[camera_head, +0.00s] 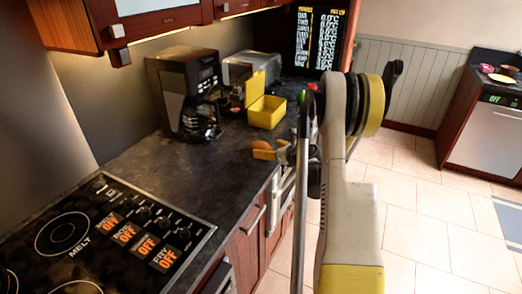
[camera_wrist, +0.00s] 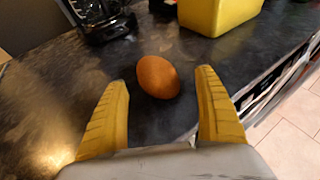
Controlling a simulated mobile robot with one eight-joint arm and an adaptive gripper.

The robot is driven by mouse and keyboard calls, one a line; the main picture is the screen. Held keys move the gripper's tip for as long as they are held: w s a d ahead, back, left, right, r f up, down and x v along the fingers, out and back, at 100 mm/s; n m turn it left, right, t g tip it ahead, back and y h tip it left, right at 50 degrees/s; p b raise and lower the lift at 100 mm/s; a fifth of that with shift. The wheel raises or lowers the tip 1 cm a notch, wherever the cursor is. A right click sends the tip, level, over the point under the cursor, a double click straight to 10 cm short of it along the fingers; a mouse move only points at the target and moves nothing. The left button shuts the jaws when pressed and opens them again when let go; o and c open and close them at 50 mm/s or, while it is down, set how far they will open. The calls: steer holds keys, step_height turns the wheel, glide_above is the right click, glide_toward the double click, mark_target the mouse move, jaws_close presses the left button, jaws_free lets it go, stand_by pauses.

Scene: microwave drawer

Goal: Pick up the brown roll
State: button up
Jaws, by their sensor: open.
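The brown roll (camera_wrist: 158,77) is an orange-brown oval lying on the dark countertop (camera_wrist: 55,100). In the wrist view it sits just beyond my gripper (camera_wrist: 162,82), roughly centred between the two yellow fingertips. My gripper is open and empty, with a finger on each side and the roll apart from both. In the head view my gripper (camera_head: 267,149) is near the counter's front edge, and the roll (camera_head: 258,145) is partly hidden by it.
A yellow open box (camera_head: 266,112) stands on the counter behind the roll. A black coffee maker (camera_head: 186,90) stands to its left. The stove top (camera_head: 100,240) is at front left. Cabinets and drawers run below the counter's edge.

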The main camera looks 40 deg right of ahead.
mark_target(261, 147)
steer(key=b+x, duration=0.1)
steer(key=x, duration=0.3)
steer(key=shift+w+a+f, duration=0.2)
steer(key=shift+w+f, duration=0.05)
steer(key=shift+r, duration=0.1)
steer(key=c, duration=1.3)
steer(key=shift+c, duration=0.2)
